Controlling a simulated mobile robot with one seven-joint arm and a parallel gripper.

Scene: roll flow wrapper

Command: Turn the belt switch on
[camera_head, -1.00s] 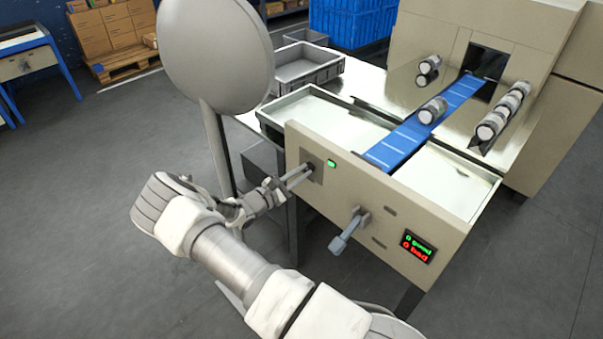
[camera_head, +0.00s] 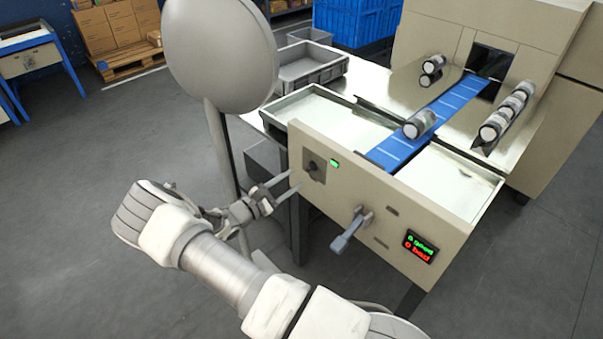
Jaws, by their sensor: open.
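The belt switch (camera_head: 313,167) is a dark knob on a grey plate at the left of the beige front panel (camera_head: 385,215). A small green lamp (camera_head: 335,163) beside it is lit. My gripper (camera_head: 291,182) is open and empty, just left of the switch and apart from it. The blue belt (camera_head: 440,115) runs from the machine's dark opening to the front panel. A roll (camera_head: 420,124) lies on the belt near its front end. The knob is small, so its exact angle is hard to read.
A grey-blue lever (camera_head: 352,230) sticks out of the panel's middle, right of my gripper. A display (camera_head: 421,246) shows green and red text. Several rolls (camera_head: 508,112) lie in a chute on the right. A large grey disc on a post (camera_head: 220,50) stands behind my gripper.

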